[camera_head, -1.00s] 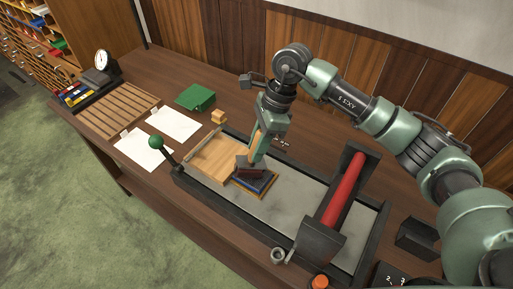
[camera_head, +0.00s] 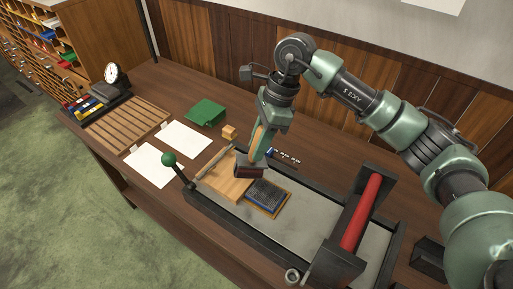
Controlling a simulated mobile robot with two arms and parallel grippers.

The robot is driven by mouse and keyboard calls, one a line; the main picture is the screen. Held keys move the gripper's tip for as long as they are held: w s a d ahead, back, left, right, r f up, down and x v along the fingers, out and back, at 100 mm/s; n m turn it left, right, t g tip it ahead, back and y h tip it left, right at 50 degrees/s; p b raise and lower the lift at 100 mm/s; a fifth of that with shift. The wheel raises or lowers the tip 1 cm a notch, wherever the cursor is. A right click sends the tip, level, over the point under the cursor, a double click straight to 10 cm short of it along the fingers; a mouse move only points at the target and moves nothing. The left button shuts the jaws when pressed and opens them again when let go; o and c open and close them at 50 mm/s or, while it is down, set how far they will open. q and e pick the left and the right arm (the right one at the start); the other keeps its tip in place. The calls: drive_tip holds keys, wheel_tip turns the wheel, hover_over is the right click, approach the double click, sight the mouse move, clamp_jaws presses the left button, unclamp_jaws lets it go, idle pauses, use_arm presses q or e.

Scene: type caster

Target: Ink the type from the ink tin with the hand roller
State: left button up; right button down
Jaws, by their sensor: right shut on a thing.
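My right gripper (camera_head: 263,142) is shut on the hand roller, whose orange-brown handle shows between the fingers. The dark roller head (camera_head: 250,172) is over the wooden board's near right part, by the back left edge of the type; I cannot tell whether it touches. The type (camera_head: 268,195) is a dark grey textured block with a blue edge in a wooden frame, lying on the grey press bed (camera_head: 310,222). I cannot make out the ink tin. My left gripper is not in view.
A wooden board (camera_head: 225,183) lies left of the type. The press has a red cylinder (camera_head: 361,213) at right and a green-knobbed lever (camera_head: 169,159) at left.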

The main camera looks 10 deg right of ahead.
drive_tip(key=shift+w+a+r+p, duration=0.15)
drive_tip(key=shift+r+p, duration=0.15)
drive_tip(key=shift+r, duration=1.05)
